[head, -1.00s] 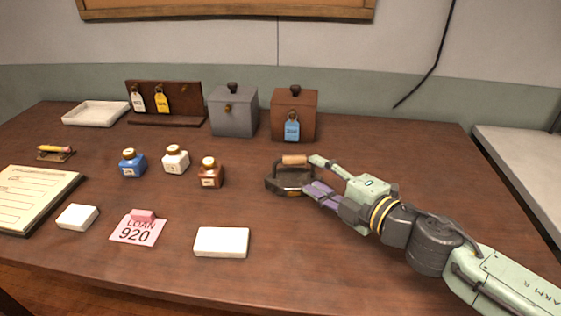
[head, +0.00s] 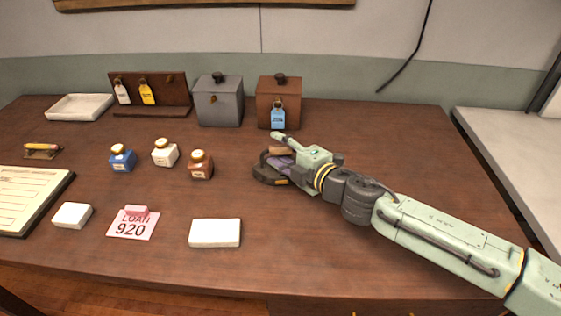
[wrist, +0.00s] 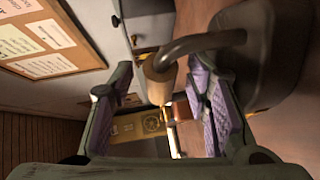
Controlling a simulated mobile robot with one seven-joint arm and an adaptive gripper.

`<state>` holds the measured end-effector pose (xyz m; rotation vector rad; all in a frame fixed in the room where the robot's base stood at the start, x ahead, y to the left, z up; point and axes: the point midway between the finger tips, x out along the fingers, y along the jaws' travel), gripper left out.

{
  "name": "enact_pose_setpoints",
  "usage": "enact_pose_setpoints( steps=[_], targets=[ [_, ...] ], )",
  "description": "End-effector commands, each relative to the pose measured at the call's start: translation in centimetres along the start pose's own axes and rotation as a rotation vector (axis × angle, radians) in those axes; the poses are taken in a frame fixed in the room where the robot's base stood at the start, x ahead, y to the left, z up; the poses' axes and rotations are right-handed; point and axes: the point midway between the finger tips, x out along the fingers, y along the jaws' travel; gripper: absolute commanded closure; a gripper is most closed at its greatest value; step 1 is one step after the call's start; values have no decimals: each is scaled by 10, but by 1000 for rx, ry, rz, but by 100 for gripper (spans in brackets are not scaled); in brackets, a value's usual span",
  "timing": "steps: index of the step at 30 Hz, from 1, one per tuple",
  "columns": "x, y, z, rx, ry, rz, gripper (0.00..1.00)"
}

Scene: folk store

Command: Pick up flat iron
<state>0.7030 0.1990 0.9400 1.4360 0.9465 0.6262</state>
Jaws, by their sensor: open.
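The flat iron (head: 268,175) stands on the wooden desk, dark metal with a light wooden handle. In the wrist view its wooden handle (wrist: 158,80) lies between the fingers and its dark body is at the right. My gripper (head: 279,150) is open around the handle, one finger on the far side and the purple-padded one on the near side, partly hiding the iron. The wrist view shows gaps beside the handle; whether either pad touches it I cannot tell.
A brown box (head: 279,101) and a grey box (head: 218,102) stand behind the iron. A brown ink bottle (head: 201,165), a white one (head: 165,152) and a blue one (head: 122,158) stand to its left. A white block (head: 215,233) lies in front. The desk's right side is mostly clear.

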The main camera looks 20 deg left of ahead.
Motion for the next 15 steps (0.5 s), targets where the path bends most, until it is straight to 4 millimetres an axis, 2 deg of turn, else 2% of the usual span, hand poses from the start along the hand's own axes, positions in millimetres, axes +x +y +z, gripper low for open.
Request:
enact_pose_setpoints(
  steps=[8, 15],
  targets=[
    [3, -1, 0, -1, -1, 0, 57],
    [3, 0, 0, -1, -1, 0, 73]
  ],
)
